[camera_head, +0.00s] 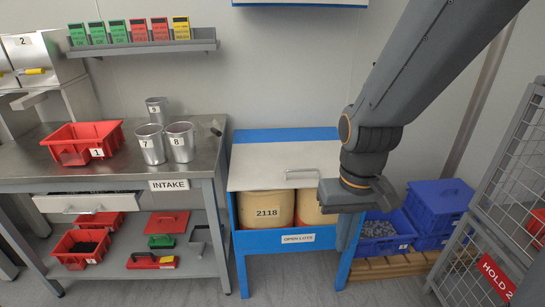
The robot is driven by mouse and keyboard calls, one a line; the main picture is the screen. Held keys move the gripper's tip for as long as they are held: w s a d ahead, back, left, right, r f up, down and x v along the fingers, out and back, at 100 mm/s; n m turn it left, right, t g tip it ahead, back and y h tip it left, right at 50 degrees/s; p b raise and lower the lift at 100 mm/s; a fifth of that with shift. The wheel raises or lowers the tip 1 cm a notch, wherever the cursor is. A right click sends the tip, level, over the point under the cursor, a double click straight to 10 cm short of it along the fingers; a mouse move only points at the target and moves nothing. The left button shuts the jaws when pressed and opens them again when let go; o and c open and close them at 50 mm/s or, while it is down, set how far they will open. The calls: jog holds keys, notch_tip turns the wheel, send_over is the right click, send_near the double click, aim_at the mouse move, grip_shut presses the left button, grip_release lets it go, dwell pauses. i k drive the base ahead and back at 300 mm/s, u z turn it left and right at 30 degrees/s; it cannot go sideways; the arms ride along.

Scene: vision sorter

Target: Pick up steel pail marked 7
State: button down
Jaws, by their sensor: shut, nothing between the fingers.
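The steel pail marked 7 (152,147) stands upright on the steel intake table (115,170), just left of the pail marked 8 (181,146). A third pail marked 9 (157,111) stands behind them. The pails 7 and 8 are very close together; I cannot tell if they touch. My gripper (345,240) hangs to the right, in front of the blue open-lots cabinet (270,242), well away from the pails. It is shut and empty.
A red bin marked 1 (82,137) sits left of the pails. A shelf (150,47) with coloured cards hangs above. Blue crates (433,205) and a wire cage (510,180) stand at right. A drawer (90,203) shows below the tabletop.

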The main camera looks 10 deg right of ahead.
aim_at(151, 137)
jog(key=u, duration=0.6)
jog(key=i, duration=0.9)
